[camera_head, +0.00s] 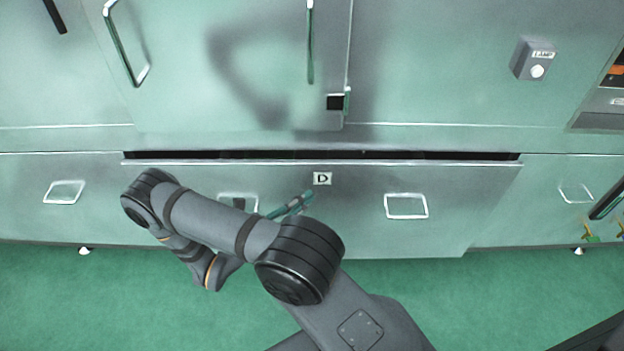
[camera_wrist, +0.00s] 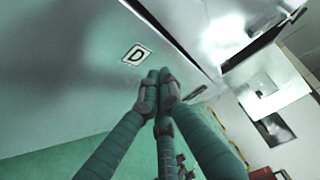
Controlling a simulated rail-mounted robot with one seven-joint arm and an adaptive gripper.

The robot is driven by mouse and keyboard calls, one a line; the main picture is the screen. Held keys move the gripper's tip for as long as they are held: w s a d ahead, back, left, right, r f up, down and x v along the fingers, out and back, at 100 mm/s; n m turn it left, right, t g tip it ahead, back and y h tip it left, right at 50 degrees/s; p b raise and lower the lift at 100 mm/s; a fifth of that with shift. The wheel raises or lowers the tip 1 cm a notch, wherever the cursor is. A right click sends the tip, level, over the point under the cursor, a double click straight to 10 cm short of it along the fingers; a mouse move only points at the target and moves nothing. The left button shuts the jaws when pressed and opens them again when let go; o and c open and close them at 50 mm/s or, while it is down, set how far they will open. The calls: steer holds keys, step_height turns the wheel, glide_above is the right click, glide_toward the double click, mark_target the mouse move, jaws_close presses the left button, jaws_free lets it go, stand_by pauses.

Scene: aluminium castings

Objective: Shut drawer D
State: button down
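Drawer D (camera_head: 460,200) is a wide, pale green metal front with a white label D (camera_head: 322,178) near its top middle. A dark gap (camera_head: 400,155) runs along its top edge, so it stands slightly open. It has two square handles; the right one (camera_head: 406,206) is clear and the left one (camera_head: 238,201) is partly covered by my arm. My gripper (camera_head: 303,198) is just below and left of the label, close to the front.
A cabinet door (camera_head: 240,70) with long handles is above the drawer. A lamp switch box (camera_head: 534,60) is at upper right. Neighbouring fronts with handles flank the drawer, left (camera_head: 64,192) and right (camera_head: 576,193). Green floor (camera_head: 500,285) lies open below.

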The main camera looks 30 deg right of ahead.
mark_target(306, 170)
steer(key=shift+w+d, duration=1.05)
steer(key=shift+d, duration=0.2)
steer(key=shift+w+d, duration=1.05)
steer(key=shift+d, duration=0.2)
steer(key=w+d+b, duration=0.1)
steer(key=w, duration=0.1)
steer(key=w+d, duration=0.1)
steer(key=shift+w+d+f+b, duration=0.15)
steer(key=shift+w+f+b, duration=0.05)
steer(key=shift+w+b, duration=0.2)
steer(key=shift+w+d, duration=0.2)
steer(key=shift+w, duration=0.1)
steer(key=shift+w+r, duration=0.1)
steer(key=shift+r, duration=0.15)
steer(key=shift+a, duration=0.15)
